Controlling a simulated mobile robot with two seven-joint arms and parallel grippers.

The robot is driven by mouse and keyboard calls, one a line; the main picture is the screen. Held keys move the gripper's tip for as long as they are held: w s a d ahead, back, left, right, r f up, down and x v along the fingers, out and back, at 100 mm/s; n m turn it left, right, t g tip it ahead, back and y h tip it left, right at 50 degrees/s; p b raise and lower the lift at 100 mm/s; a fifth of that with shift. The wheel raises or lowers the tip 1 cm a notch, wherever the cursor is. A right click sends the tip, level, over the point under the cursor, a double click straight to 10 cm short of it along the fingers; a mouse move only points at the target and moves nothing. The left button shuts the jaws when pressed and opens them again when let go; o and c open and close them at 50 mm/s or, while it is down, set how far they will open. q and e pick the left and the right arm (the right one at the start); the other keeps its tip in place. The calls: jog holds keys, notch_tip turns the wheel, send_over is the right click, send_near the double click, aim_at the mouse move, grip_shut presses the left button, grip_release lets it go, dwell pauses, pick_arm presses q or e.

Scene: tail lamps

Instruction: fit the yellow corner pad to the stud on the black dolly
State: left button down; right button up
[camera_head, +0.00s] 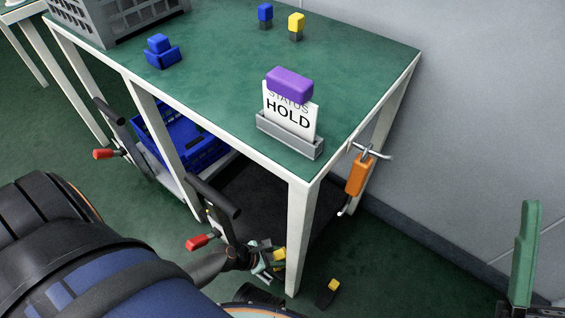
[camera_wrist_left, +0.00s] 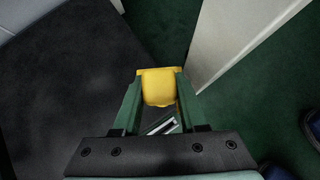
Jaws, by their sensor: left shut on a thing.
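My left gripper (camera_wrist_left: 155,100) is shut on the yellow corner pad (camera_wrist_left: 158,87), which sits between its green fingers. In the head view the pad (camera_head: 279,254) shows small and low, near the table's front leg, partly covered by my arm. A broad black surface, apparently the black dolly (camera_wrist_left: 70,85), lies left of the pad in the wrist view. It also shows under the table (camera_head: 265,205) in the head view. I cannot make out the stud or whether the pad touches it. My right gripper (camera_head: 524,255) shows at the right edge as a green finger; its opening is unclear.
A white table leg (camera_wrist_left: 235,40) stands close right of the pad. A dark piece with a yellow top (camera_head: 333,285) is on the floor. Red-tipped handles (camera_head: 198,242) and a blue crate (camera_head: 180,140) are at the table's side. An orange padlock (camera_head: 357,175) hangs at the table's right.

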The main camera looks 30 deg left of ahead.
jog(key=shift+r, duration=0.15)
pick_arm(q)
notch_tip(320, 180, down, 6)
jog(key=b, duration=0.5)
jog(key=shift+r, duration=0.15)
pick_arm(e)
notch_tip(320, 180, down, 6)
jog(key=shift+w+a, duration=0.2)
jog(key=shift+a, duration=0.2)
jog(key=shift+r, duration=0.15)
jog(key=shift+n, duration=0.3)
